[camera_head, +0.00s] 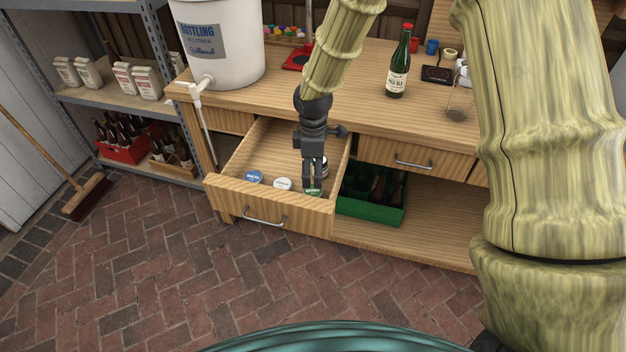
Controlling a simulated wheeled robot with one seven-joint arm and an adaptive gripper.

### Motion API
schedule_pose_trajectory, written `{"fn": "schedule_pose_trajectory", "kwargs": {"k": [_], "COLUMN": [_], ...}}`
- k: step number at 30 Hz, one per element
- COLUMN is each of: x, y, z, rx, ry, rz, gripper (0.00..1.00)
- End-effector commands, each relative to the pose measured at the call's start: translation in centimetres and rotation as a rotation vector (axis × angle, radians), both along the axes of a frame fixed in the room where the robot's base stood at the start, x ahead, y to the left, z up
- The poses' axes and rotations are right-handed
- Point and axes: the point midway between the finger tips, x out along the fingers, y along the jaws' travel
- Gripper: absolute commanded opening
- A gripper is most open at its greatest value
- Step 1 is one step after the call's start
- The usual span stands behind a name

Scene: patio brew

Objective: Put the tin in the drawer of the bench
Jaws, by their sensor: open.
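The bench's left drawer (268,215) is pulled out. Inside it are a small round tin with a blue top (254,177) and one with a white top (282,184). A small green-topped tin (313,192) is at the drawer's front right, just below my gripper's fingertips. My gripper (313,183) points down inside the drawer and is open, with its fingers close above or beside the green top. Another small light round thing (323,168) is partly hidden behind the fingers. Whether the green-topped tin rests on the drawer floor is hard to tell.
The bench top (345,95) carries a white bottling bucket (222,50), a green bottle (397,65) and a glass (459,100). A green crate (370,210) of bottles stands under the bench, right of the open drawer. Another drawer (410,158) is shut. A broom (80,195) leans at left.

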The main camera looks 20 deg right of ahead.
Motion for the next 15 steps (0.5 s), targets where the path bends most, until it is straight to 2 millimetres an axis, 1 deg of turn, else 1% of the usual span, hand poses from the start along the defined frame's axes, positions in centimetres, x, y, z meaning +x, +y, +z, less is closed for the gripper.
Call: {"fn": "schedule_pose_trajectory", "kwargs": {"k": [3, 6, 10, 15], "x": [0.1, 0.0, 0.0, 0.0], "y": [0.0, 0.0, 0.0, 0.0], "z": [1.5, 2.4, 3.2, 3.4], "rx": [0.001, 0.001, 0.002, 0.0], "ry": [-0.003, 0.0, -0.002, 0.001], "rz": [0.0, -0.001, -0.001, 0.0], "gripper": [0.73, 0.73, 0.73, 0.73]}}
